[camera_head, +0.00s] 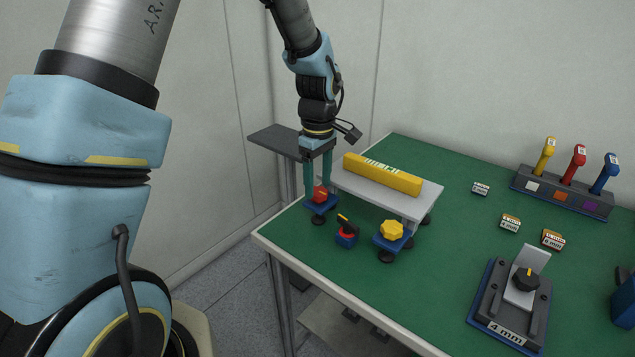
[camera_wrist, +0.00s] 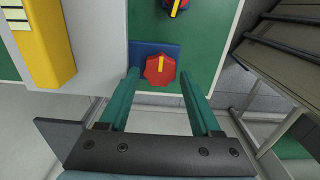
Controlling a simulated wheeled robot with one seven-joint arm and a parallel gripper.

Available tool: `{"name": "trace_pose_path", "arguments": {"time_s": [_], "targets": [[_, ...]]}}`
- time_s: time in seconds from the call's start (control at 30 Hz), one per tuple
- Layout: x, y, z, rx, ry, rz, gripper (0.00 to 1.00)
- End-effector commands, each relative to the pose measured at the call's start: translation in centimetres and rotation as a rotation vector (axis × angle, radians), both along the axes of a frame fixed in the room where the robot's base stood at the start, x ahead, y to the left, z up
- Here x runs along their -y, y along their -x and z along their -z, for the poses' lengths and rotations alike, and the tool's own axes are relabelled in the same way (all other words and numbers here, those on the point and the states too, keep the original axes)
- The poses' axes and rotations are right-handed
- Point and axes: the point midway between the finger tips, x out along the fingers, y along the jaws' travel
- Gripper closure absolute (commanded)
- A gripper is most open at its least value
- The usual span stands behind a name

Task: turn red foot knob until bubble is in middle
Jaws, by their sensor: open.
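The red foot knob (camera_head: 320,194) sits on a small blue block at the near left corner of a pale plate (camera_head: 425,199). It also shows in the wrist view (camera_wrist: 160,71), with a yellow mark on its top. My gripper (camera_head: 318,186) points down with its green fingers open, one on each side of the red knob; in the wrist view the gripper (camera_wrist: 159,76) shows gaps beside the knob. I cannot tell contact in the head view. A yellow level (camera_head: 388,177) lies on the plate, also in the wrist view (camera_wrist: 38,45). Its bubble is too small to make out.
A yellow foot knob (camera_head: 391,230) is at the plate's near right corner. A red-and-black dial (camera_head: 346,232) stands between the two knobs. A clamp-like fixture (camera_head: 512,300), small labelled blocks and a rack of coloured handles (camera_head: 562,190) stand right. The green table's left edge is close.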

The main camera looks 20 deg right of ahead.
Motion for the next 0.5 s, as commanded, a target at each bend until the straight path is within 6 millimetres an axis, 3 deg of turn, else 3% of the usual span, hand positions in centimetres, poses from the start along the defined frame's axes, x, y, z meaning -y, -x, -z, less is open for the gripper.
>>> {"name": "trace_pose_path", "arguments": {"time_s": [0.2,0.43,0.5], "targets": [[-0.03,0.03,1.32,0.0,-0.001,0.001,0.35],[-0.02,0.01,1.39,0.0,0.0,0.001,0.35],[-0.02,0.01,1.38,0.0,0.0,0.001,0.41]]}}
